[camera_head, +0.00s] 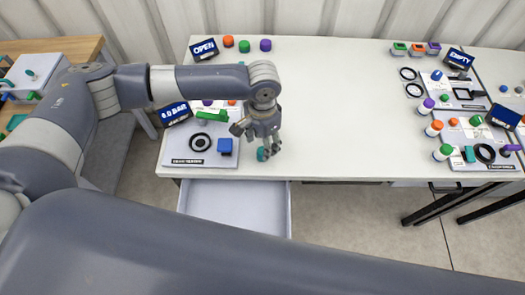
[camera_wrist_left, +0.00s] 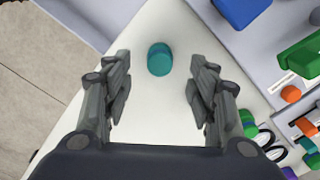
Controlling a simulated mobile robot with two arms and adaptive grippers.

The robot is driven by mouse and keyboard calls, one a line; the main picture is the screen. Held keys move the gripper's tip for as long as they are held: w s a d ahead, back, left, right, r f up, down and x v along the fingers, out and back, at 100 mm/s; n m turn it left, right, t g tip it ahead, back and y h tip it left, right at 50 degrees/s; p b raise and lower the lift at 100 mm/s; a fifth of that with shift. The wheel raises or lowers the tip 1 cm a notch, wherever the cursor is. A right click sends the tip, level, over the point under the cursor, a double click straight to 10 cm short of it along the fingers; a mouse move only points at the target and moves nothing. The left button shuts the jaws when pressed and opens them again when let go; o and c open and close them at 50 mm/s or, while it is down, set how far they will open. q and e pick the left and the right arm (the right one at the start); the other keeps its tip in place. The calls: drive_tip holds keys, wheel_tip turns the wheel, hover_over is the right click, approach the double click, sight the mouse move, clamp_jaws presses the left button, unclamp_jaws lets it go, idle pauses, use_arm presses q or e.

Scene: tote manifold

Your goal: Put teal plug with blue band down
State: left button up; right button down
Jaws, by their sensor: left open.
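The teal plug (camera_head: 262,154) stands on the white table near its front edge, just right of the grey manifold board. In the left wrist view the teal plug (camera_wrist_left: 160,59) shows its round top, and a darker blue-teal band is faintly visible at its upper edge. My left gripper (camera_head: 259,143) is just above and around it. In the left wrist view the left gripper's fingers (camera_wrist_left: 160,88) are spread wide, with a gap on both sides of the plug. Whether the plug's underside rests flat is hidden. My right gripper is not in view.
The manifold board (camera_head: 183,159) with a black ring, a blue block (camera_head: 225,146) and a green handle (camera_head: 214,116) is left of the gripper. An open drawer (camera_head: 235,207) juts out below the table edge. Boards with several bottles stand at right. The table's middle (camera_head: 340,110) is clear.

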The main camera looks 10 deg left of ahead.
use_arm(q)
wheel_tip(320, 180, down, 5)
drive_tip(key=shift+r+p, duration=0.1)
drive_tip(key=shift+p, duration=0.65)
drive_tip(key=shift+f, duration=0.5)
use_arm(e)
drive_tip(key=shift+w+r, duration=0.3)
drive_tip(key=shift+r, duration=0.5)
use_arm(q)
drive_tip(key=shift+c, duration=0.3)
clamp_jaws()
drive_tip(key=shift+r, duration=0.1)
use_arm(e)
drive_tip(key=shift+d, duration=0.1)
